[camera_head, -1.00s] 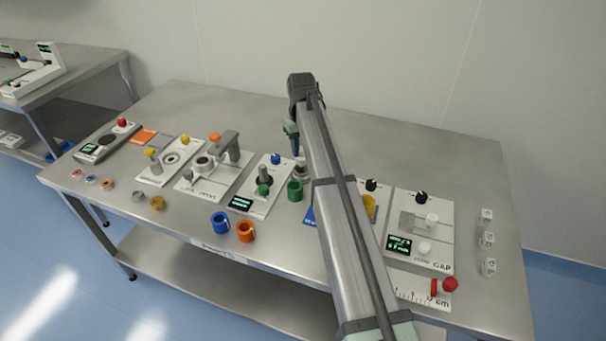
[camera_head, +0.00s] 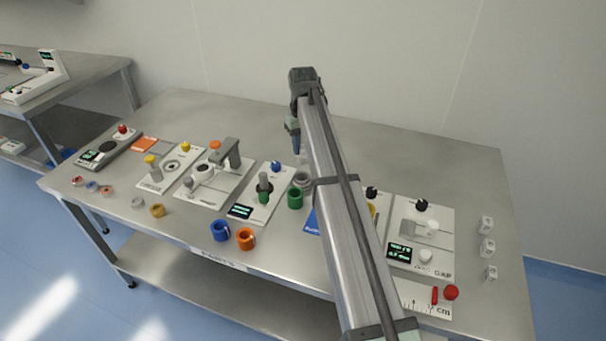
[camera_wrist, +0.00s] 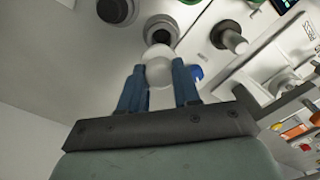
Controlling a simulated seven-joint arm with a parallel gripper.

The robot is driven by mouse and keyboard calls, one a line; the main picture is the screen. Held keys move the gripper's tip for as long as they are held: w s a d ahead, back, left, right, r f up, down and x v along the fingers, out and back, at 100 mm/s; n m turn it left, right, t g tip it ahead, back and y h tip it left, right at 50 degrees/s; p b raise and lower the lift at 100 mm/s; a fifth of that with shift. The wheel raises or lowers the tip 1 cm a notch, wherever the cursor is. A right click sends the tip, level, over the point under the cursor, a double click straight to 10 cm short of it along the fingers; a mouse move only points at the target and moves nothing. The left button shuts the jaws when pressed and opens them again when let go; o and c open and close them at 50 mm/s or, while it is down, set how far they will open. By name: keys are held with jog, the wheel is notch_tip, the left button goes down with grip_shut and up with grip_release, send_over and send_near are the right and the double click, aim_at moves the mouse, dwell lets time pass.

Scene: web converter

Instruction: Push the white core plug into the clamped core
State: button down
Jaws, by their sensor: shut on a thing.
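My gripper (camera_wrist: 158,88) has blue fingers shut on the white core plug (camera_wrist: 158,68), whose rounded end points away from the hand. In the head view my gripper (camera_head: 295,145) is above the back middle of the table, and the plug is hard to make out. A grey ring with a dark bore (camera_wrist: 160,28) lies just beyond the plug in the wrist view; it is the grey ring (camera_head: 303,180) below my gripper. The plug appears apart from it. A pale ring-shaped core (camera_head: 203,173) sits by a grey clamp arm (camera_head: 230,152) on a white station to the left.
A green cup (camera_head: 295,198) stands close to the grey ring. A station with an upright post (camera_head: 263,184) and blue knob (camera_head: 276,166) lies just left. Blue (camera_head: 220,230) and orange (camera_head: 246,238) cups stand at the front. The table's back left is clear.

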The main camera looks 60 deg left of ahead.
jog(key=w+d+r+m, duration=0.2)
jog(key=w+d+r, duration=0.1)
jog(key=w+d, duration=0.8)
jog(key=s+d+n, duration=0.1)
jog(key=d+n, duration=0.1)
jog(key=d, duration=0.9)
jog(key=shift+s+r, duration=0.2)
jog(key=shift+r, duration=0.05)
jog(key=shift+f, duration=0.1)
jog(key=shift+f, duration=2.7)
jog(key=shift+f, duration=2.15)
